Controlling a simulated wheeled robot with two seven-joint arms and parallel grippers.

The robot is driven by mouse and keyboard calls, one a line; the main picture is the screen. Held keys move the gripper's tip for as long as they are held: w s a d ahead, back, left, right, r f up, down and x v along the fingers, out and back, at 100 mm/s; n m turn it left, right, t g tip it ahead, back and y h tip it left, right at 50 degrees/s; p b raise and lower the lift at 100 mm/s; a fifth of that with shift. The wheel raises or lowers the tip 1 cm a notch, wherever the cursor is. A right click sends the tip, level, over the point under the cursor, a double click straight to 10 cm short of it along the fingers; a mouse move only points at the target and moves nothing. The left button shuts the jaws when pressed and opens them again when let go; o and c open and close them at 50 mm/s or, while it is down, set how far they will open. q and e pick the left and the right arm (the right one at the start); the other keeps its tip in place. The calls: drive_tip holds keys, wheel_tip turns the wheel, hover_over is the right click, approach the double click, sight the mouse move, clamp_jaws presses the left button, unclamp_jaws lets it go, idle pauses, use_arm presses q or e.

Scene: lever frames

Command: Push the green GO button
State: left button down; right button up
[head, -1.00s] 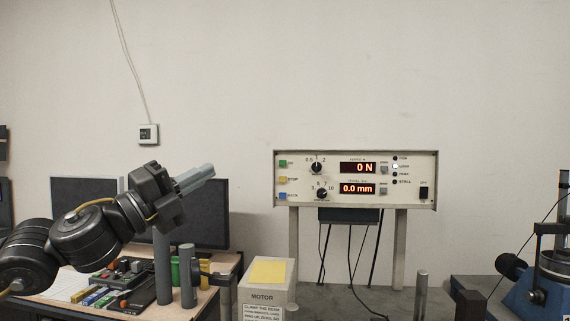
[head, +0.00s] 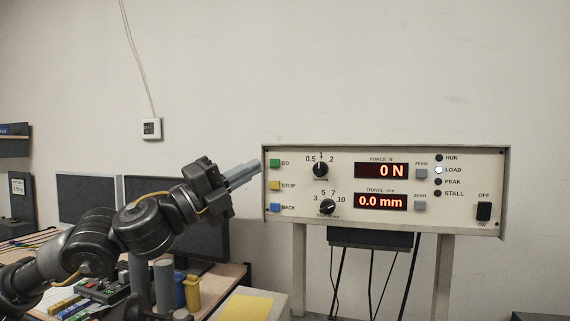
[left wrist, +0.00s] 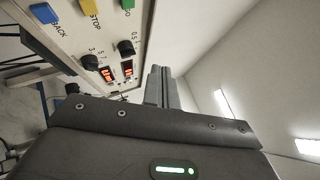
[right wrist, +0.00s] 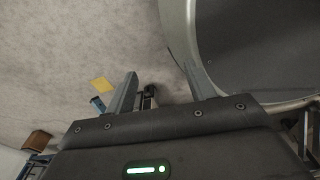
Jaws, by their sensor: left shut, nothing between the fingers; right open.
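The green GO button (head: 275,163) is at the upper left of the white control panel (head: 400,225) in the head view. In the left wrist view the green button (left wrist: 127,4) shows at the top edge, partly cut off. My left gripper (head: 257,165) is shut and empty, its fingertips just left of the panel's left edge, at about the height of the GO button. I cannot tell whether they touch anything. In the left wrist view the shut fingers (left wrist: 160,72) point up the picture, to the right of the panel. My right gripper (right wrist: 165,85) is open and empty in the right wrist view.
Below GO are the yellow STOP button (head: 275,185) and the blue BACK button (head: 275,208). The panel also has knobs, displays reading 0 N and 0.0 mm, and a power switch (head: 484,211). A bench with dark monitors (head: 150,190) stands at the left.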

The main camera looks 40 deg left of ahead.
sight(275, 163)
use_arm(q)
drive_tip(key=w+a+p, duration=0.3)
drive_tip(key=w+p, duration=0.5)
drive_tip(key=p, duration=0.1)
use_arm(e)
wheel_tip(275, 163, up, 9)
drive_tip(key=s, duration=0.1)
drive_tip(key=shift+s+r, duration=0.15)
drive_tip(key=shift+s, duration=0.25)
drive_tip(key=shift+w, duration=0.1)
idle(1.1)
use_arm(q)
drive_tip(key=shift+w+r, duration=0.1)
drive_tip(key=shift+w, duration=0.05)
use_arm(e)
drive_tip(key=shift+r, duration=0.1)
use_arm(q)
drive_tip(key=shift+w+a+p, duration=0.15)
drive_tip(key=shift+w+p, duration=0.15)
drive_tip(key=shift+p, duration=0.05)
